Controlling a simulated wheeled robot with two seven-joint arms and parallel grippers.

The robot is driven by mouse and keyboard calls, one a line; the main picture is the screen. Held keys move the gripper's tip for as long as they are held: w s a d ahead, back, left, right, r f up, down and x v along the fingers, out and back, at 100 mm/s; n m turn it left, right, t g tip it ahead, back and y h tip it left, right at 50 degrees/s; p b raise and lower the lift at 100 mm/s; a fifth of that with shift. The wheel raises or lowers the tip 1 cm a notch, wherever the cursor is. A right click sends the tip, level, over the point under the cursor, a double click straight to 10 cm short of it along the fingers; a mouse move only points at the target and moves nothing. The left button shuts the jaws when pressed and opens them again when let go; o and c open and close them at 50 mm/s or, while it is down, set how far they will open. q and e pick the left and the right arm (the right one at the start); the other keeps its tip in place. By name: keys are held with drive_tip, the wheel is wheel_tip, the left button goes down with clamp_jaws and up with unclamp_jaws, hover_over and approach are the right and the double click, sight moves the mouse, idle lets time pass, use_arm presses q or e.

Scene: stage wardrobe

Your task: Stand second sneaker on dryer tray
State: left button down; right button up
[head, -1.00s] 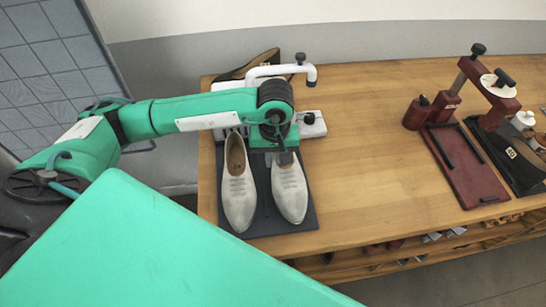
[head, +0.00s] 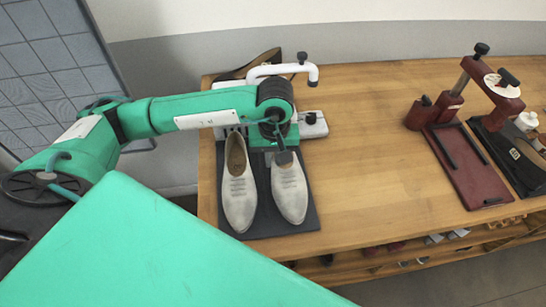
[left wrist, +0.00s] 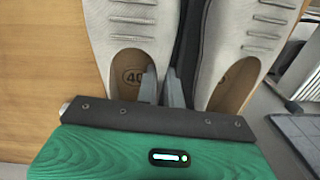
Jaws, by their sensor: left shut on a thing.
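Two pale grey sneakers are side by side on the dark dryer tray (head: 306,222), toes toward the near edge. The left sneaker (head: 239,195) is free of the gripper. My left gripper (head: 283,157) is at the heel of the right sneaker (head: 289,195), shut on its side wall. In the left wrist view that held sneaker (left wrist: 128,25) is at left, with one finger inside its opening and the other in the gap between the shoes. The other sneaker (left wrist: 240,35) is at right. The held sneaker appears to rest on the tray; its sole is hidden. My right gripper is out of view.
A white clamp-like device (head: 313,125) and a brown shoe (head: 262,62) are behind the tray, partly hidden by my arm. A dark red press (head: 470,165) stands at the right, beside a black item (head: 512,160). The middle of the wooden table (head: 375,150) is clear.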

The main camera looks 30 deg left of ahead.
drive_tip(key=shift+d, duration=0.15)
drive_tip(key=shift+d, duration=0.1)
use_arm(q)
drive_tip(key=shift+f+b, duration=0.35)
drive_tip(key=shift+b, duration=0.2)
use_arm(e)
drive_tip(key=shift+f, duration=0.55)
use_arm(q)
drive_tip(key=c, duration=1.5)
unclamp_jaws()
drive_tip(key=shift+o, duration=0.2)
